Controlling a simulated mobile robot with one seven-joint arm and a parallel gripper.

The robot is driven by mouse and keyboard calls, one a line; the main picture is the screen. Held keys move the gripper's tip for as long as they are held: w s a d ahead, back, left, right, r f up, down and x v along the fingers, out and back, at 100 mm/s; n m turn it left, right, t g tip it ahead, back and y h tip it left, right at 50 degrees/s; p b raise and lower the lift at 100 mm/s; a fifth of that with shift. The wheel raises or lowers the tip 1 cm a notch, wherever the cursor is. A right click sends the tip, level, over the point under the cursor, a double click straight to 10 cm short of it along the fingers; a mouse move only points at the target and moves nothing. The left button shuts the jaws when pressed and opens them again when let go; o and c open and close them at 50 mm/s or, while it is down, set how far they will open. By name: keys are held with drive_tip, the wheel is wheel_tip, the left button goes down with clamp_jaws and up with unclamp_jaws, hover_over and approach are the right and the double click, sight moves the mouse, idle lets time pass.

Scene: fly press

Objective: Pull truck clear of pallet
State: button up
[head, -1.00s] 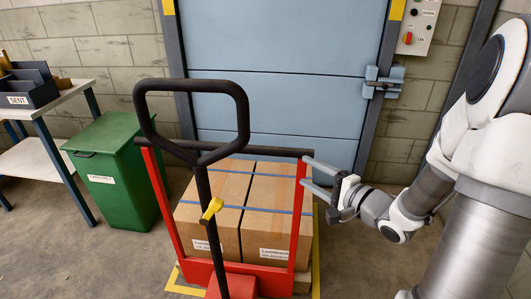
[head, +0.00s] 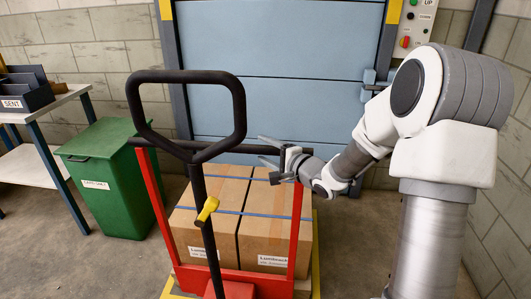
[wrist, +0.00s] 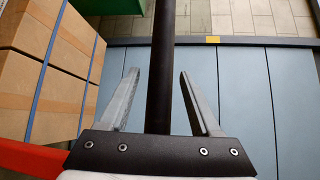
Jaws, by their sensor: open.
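The truck has a red frame (head: 300,228), a black loop handle on a tall stem (head: 240,105) with a yellow lever (head: 207,210), and a dark crossbar (head: 228,148). The crossbar also shows in the wrist view (wrist: 161,50). My gripper (head: 260,148) is at the right part of the crossbar. In the wrist view, my gripper (wrist: 158,70) is open, with one finger on each side of the bar and a gap to each. Strapped cartons (head: 277,230) stand behind the red frame. The pallet under them is mostly hidden.
A green bin (head: 108,185) stands left of the truck. A table (head: 62,102) with a dark tray (head: 25,90) is at the far left. A blue shutter door (head: 280,90) closes off the back, with a control box (head: 416,22) at its right. Floor is open at front left.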

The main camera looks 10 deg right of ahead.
clamp_jaws()
idle(0.4)
idle(1.1)
